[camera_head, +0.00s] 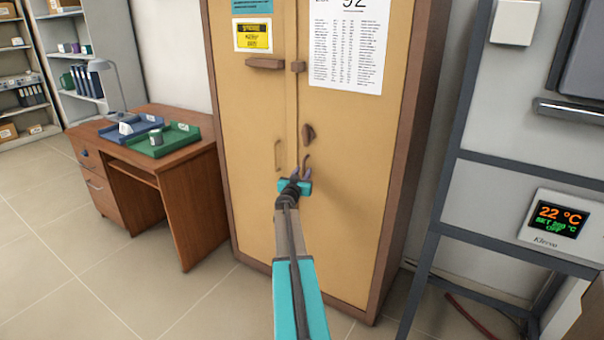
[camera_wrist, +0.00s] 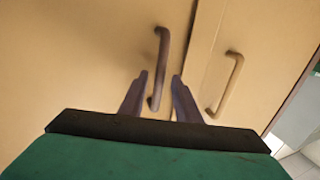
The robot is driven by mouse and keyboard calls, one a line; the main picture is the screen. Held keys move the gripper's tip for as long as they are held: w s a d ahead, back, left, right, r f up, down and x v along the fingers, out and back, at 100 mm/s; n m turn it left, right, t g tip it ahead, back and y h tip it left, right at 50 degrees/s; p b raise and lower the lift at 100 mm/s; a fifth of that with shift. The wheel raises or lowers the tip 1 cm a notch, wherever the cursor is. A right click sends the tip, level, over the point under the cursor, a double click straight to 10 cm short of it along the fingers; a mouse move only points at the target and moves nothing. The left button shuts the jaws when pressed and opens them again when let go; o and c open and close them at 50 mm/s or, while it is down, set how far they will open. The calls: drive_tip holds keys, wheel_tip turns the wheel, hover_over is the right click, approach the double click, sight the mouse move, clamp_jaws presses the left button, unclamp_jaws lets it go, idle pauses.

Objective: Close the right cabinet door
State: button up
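The tan cabinet has a brown frame and two doors. The right cabinet door (camera_head: 345,150) looks flush or nearly flush with the left door (camera_head: 250,120); a narrow dark seam runs between them, and I cannot tell whether it is slightly ajar. My gripper (camera_head: 300,172) is at the right door's curved handle (camera_head: 307,160). In the wrist view, the two fingers (camera_wrist: 160,78) are apart, with the right door's handle (camera_wrist: 163,45) between them; contact is not clear. The left door's handle (camera_wrist: 237,75) is to the right there, outside the fingers.
A brown latch knob (camera_head: 308,133) and a latch bar (camera_head: 265,64) are above the handles. A wooden desk (camera_head: 185,190) with trays stands left of the cabinet. A metal frame with a furnace display (camera_head: 558,218) stands at right. Floor between desk and cabinet front is clear.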

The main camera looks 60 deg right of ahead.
drive_tip(key=v, duration=1.3)
drive_tip(key=shift+a, duration=0.4)
drive_tip(key=shift+s, duration=0.15)
idle(0.4)
